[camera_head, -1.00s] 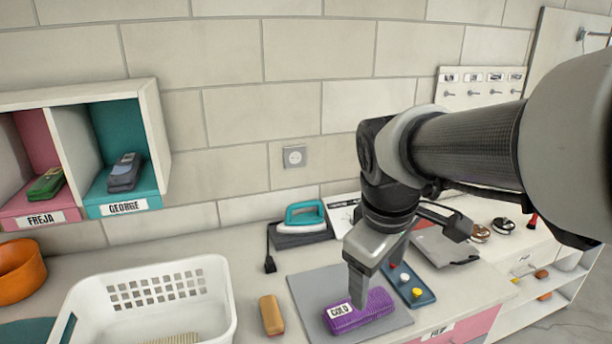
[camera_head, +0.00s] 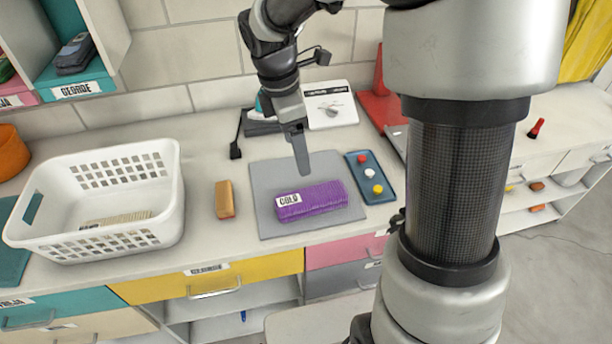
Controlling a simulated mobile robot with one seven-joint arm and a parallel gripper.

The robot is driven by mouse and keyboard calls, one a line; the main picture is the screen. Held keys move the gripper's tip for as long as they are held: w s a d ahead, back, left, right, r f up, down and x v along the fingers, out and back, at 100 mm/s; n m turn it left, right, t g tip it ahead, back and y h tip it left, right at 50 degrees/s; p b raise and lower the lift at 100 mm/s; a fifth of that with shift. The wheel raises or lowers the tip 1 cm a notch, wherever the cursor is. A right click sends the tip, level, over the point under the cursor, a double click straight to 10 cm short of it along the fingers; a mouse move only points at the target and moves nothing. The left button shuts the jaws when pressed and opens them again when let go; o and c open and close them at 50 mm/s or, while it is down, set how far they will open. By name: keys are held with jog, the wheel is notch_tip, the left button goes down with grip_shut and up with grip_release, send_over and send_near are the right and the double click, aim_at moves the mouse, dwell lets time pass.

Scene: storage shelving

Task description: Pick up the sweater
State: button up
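The sweater is a folded purple knitted bundle (camera_head: 325,200) with a white "COLD" label on its left end. It lies flat on a grey mat (camera_head: 268,222) on the counter. My gripper (camera_head: 303,170) points down just above or behind the sweater's upper edge. Only one finger shows clearly, so its opening is hidden. No clear contact with the sweater shows, and the sweater appears to rest on the mat.
A white basket (camera_head: 165,205) and a wooden-backed brush (camera_head: 225,199) are left of the mat. A blue board with coloured knobs (camera_head: 377,195) lies close on the right. An iron (camera_head: 262,122) stands behind. Counter between brush and basket is clear.

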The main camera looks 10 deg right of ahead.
send_over(311, 195)
jog(key=a, duration=0.2)
notch_tip(311, 195, down, 12)
jog(key=shift+d+b, duration=0.1)
jog(key=shift+b, duration=0.35)
jog(key=f, duration=0.1)
jog(key=d+f, duration=0.1)
jog(key=f, duration=0.2)
jog(key=shift+d+f, duration=0.15)
jog(key=shift+d, duration=0.15)
jog(key=shift+f, duration=0.5)
jog(key=shift+d, duration=0.1)
jog(key=c, duration=1.3)
